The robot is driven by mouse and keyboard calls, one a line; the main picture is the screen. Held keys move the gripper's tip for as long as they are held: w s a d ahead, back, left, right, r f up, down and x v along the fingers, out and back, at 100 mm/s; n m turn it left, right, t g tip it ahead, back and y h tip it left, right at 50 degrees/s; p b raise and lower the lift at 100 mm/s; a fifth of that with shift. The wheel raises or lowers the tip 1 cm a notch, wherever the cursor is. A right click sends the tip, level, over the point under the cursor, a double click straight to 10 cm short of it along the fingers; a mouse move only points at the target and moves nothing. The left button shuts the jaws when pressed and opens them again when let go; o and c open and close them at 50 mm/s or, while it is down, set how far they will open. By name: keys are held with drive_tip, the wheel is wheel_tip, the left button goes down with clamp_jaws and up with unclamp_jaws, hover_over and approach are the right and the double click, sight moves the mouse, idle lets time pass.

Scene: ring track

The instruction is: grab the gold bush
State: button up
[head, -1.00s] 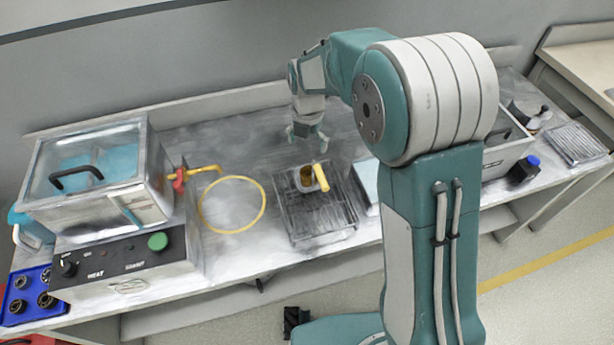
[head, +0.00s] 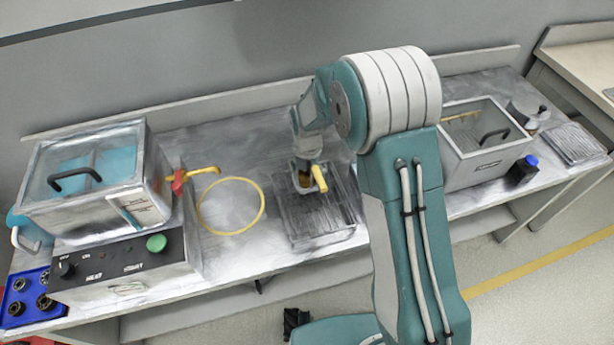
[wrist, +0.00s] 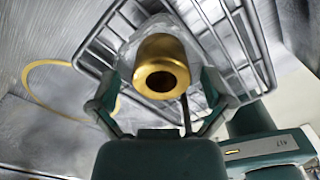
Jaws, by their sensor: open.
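The gold bush (wrist: 161,68) is a short, rounded gold cylinder with a round hole in its end, seen in the wrist view. A pale, translucent piece shows around and behind it, over the wire rack (wrist: 232,45). In the head view, a small bit of gold (head: 303,181) shows in a small holder on the rack (head: 320,225). My gripper (wrist: 160,90) is open, with one finger on either side of the bush in the wrist view. I cannot tell whether either finger touches it. In the head view my gripper (head: 306,163) is just above the holder and partly hides it.
A yellow ring (head: 231,206) lies flat on the metal bench to the left. A lidded tank (head: 95,165) stands far left, and a grey bin (head: 483,145) stands to the right.

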drive_tip(key=c, duration=1.3)
drive_tip(key=shift+r, duration=0.15)
